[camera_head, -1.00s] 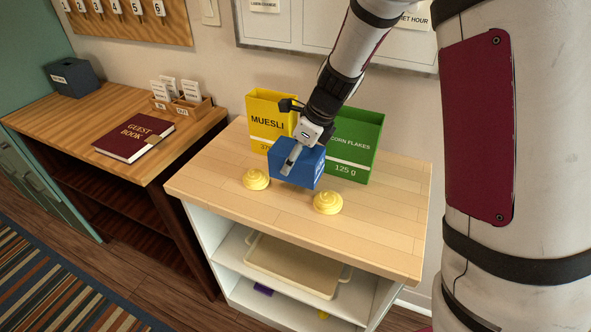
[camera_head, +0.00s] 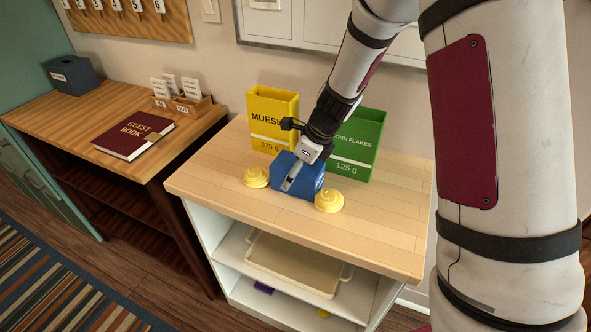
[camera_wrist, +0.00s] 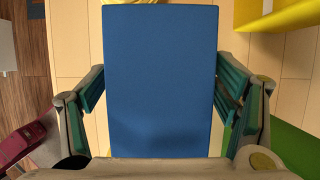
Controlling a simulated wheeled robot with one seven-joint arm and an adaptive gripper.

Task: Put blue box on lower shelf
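The blue box (camera_head: 310,184) is at the top of the white shelf unit with the light wood top (camera_head: 375,225), between two yellow swirled items. My gripper (camera_head: 291,181) reaches down to it from above, with its fingers on either side. In the wrist view the blue box (camera_wrist: 160,80) fills the middle, and the fingers of my gripper (camera_wrist: 160,95) press against its left and right sides. I cannot tell whether its underside touches the wood. Below the top, a shelf (camera_head: 232,249) bears a beige tray (camera_head: 290,265), and a lower shelf (camera_head: 285,310) shows partly.
Yellow swirled items (camera_head: 256,177) and (camera_head: 329,200) flank the box closely. The yellow muesli box (camera_head: 270,108) and green corn flakes box (camera_head: 358,150) stand behind. A purple item (camera_head: 263,288) and a yellow item (camera_head: 324,314) lie on the lower shelf. The wood top's right side is clear.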

